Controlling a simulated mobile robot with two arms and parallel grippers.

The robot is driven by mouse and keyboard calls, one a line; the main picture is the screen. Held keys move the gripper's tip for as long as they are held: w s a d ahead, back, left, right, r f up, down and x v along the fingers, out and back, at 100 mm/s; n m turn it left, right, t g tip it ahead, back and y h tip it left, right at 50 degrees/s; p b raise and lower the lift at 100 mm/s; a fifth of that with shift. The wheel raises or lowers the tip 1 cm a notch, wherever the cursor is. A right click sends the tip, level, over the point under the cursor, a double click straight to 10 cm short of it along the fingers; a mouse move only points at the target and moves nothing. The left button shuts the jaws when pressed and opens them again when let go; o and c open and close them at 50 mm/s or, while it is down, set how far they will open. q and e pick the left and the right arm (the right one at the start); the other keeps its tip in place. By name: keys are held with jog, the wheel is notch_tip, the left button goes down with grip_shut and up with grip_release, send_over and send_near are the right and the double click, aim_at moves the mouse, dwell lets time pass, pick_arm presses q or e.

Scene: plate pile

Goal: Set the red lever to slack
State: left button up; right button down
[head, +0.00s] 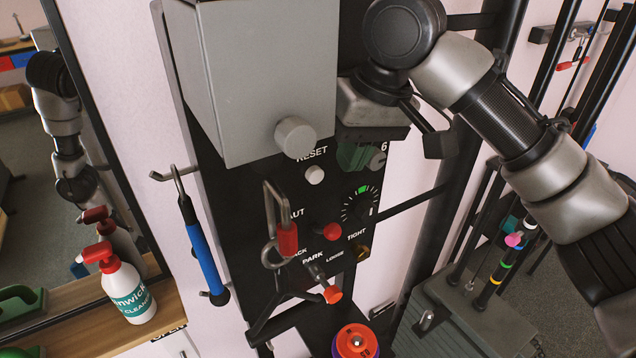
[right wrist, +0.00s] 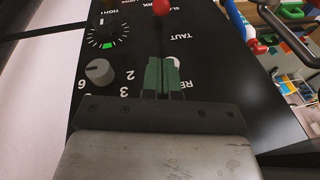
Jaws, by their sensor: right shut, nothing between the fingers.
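The red lever's round knob (head: 331,231) shows on the black panel in the head view, below the RESET button and near the PARK label. In the right wrist view a red knob (right wrist: 162,6) sits at the top edge, beyond the TAUT label. The SLACK label is partly hidden in the head view by a hanging hook with a red sleeve (head: 287,240). My right gripper (head: 353,157) is in front of the panel's upper right, above the lever and apart from it. Its green fingers (right wrist: 162,76) are shut and empty. My left gripper is out of view.
A grey box (head: 262,80) juts out above the lever. A numbered knob (head: 378,160) and a dial (head: 358,206) are close to my right gripper. An orange-tipped lever (head: 332,294) juts out below. A blue-handled tool (head: 203,250) hangs left, beside a spray bottle (head: 126,290).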

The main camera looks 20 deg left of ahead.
aim_at(335, 224)
jog(key=x, duration=0.2)
jog(key=p+x, duration=0.1)
jog(key=x, duration=0.2)
jog(key=d+p+x, duration=0.1)
jog(key=x, duration=0.2)
jog(key=shift+s+a+f, duration=0.1)
jog(key=shift+s+f, duration=0.3)
jog(key=shift+a+f, duration=0.15)
jog(key=shift+f, duration=0.25)
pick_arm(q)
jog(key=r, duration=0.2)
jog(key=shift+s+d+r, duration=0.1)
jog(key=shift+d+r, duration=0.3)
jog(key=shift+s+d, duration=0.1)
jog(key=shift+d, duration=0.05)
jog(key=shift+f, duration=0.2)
pick_arm(e)
jog(key=shift+f, duration=0.1)
